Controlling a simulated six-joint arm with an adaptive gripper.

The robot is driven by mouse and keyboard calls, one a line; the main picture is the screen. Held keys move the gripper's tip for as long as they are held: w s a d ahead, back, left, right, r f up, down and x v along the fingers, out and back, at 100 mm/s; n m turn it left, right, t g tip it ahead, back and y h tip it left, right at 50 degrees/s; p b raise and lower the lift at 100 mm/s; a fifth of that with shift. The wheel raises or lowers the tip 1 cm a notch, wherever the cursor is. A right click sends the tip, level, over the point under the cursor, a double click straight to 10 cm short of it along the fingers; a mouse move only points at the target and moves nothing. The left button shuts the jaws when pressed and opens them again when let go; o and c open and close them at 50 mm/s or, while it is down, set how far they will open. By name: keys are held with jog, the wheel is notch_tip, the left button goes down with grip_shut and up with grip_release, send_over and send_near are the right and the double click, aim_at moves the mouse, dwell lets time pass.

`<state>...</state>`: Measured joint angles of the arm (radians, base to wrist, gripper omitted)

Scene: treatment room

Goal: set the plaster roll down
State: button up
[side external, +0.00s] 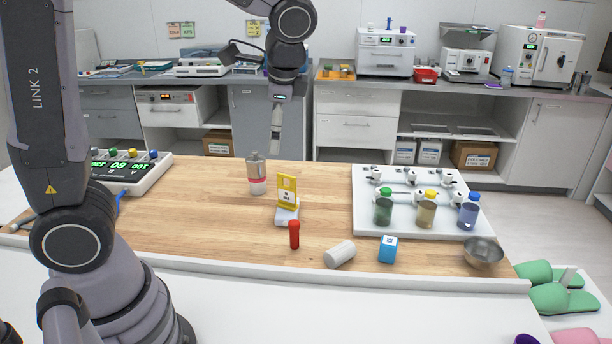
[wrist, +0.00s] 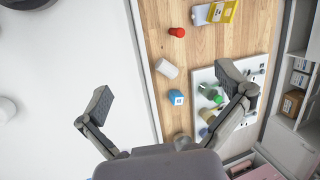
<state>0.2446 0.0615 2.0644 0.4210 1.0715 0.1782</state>
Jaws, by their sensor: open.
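The plaster roll (side external: 341,254) is a white cylinder lying on its side near the front edge of the wooden table top (side external: 210,232). It also shows in the wrist view (wrist: 167,68), on the wood beside the pale front edge. My gripper (side external: 275,143) hangs high above the back of the table in the side view, well clear of the roll. In the wrist view its two fingers are spread wide (wrist: 166,84), with nothing held between them.
A yellow card holder (side external: 287,192), a pink-banded bottle (side external: 256,176), a white rack board (side external: 365,222) with bottles and a metal bowl (side external: 484,252) stand around. The front left wood is clear.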

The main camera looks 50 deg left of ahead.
jog(key=s+r+n+t+h, duration=0.2)
jog(key=s+n, duration=0.1)
jog(key=s, duration=0.5)
jog(key=s+r+n+t+h, duration=0.2)
jog(key=s+n, duration=0.2)
jog(key=s, duration=0.4)
jog(key=shift+a+t, duration=0.3)
jog(key=shift+t, duration=0.1)
